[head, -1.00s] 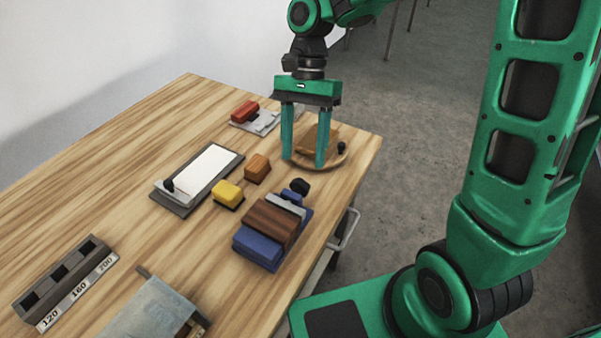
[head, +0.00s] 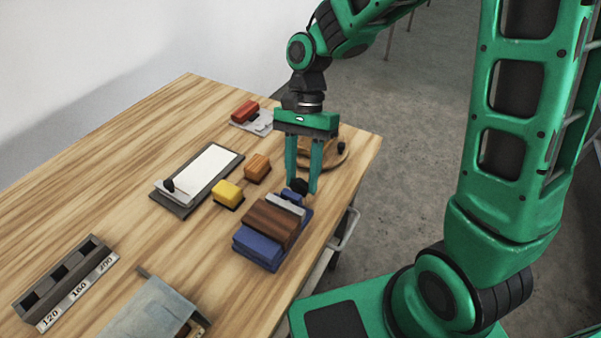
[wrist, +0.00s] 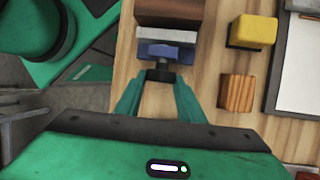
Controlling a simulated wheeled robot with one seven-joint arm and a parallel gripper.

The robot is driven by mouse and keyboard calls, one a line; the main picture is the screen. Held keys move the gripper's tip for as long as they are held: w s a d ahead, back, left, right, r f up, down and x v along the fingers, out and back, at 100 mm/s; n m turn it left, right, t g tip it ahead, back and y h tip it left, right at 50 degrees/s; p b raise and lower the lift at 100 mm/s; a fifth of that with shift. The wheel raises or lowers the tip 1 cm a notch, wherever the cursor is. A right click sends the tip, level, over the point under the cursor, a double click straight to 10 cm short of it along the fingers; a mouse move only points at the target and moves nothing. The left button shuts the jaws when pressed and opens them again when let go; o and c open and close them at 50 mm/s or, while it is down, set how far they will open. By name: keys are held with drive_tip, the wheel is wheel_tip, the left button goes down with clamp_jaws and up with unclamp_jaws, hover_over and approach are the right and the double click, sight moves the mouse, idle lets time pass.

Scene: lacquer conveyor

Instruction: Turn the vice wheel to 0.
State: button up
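The vice (head: 258,248) is blue, with a brown wooden block (head: 268,224) held between its jaws, and stands near the table's right edge. Its black wheel (head: 299,186) is at the far end. In the wrist view the wheel (wrist: 160,75) lies just ahead of my fingertips, at the end of the blue vice body. My gripper (head: 302,184) points down, with one finger on each side of the wheel in the head view. The fingers are apart, with a gap between them. I cannot tell whether they touch the wheel. No number marking on the wheel is readable.
A round wooden board (head: 330,155) with a black knob lies behind my gripper. A yellow block (head: 228,194), an orange wooden block (head: 257,167) and a clipboard (head: 205,170) lie to the left.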

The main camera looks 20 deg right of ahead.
idle(0.3)
drive_tip(key=shift+s+d+n+t+y, duration=0.1)
drive_tip(key=shift+n+t+y, duration=0.05)
drive_tip(key=shift+t+y, duration=0.4)
drive_tip(key=shift+s+d+n+t+y, duration=0.1)
drive_tip(key=shift+n+t+y, duration=0.05)
drive_tip(key=shift+t+y, duration=0.4)
drive_tip(key=shift+s+d+f+n+t+y, duration=0.1)
drive_tip(key=shift+n+t+y, duration=0.1)
drive_tip(key=shift+t+y, duration=0.45)
drive_tip(key=shift+s+d+n+t+y, duration=0.1)
drive_tip(key=shift+n+t+y, duration=0.1)
drive_tip(key=shift+t+y, duration=0.4)
drive_tip(key=o, duration=1)
drive_tip(key=shift+o, duration=0.2)
drive_tip(key=v, duration=1)
drive_tip(key=shift+d, duration=0.4)
